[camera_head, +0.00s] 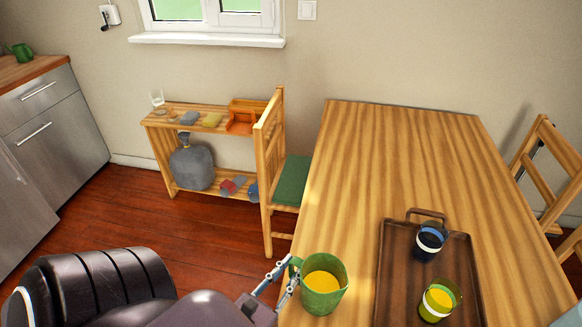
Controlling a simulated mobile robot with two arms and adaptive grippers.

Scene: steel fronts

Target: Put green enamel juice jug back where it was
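The green enamel juice jug (337,302) holds yellow juice and looks upright at the left side of the wooden table, near its front. I cannot tell whether its base touches the tabletop. My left gripper (291,271) reaches in from the left. Its fingertips are at the jug's handle, one on each side, and look shut on it. The handle is partly hidden by the fingers. My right gripper is not in view.
A brown tray (397,270) on the table (400,150) carries a dark blue cup (430,240) and a cup with yellow juice (438,301). A chair (268,150) stands at the table's left. The table's far half is clear. A green vessel (21,52) stands on the counter.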

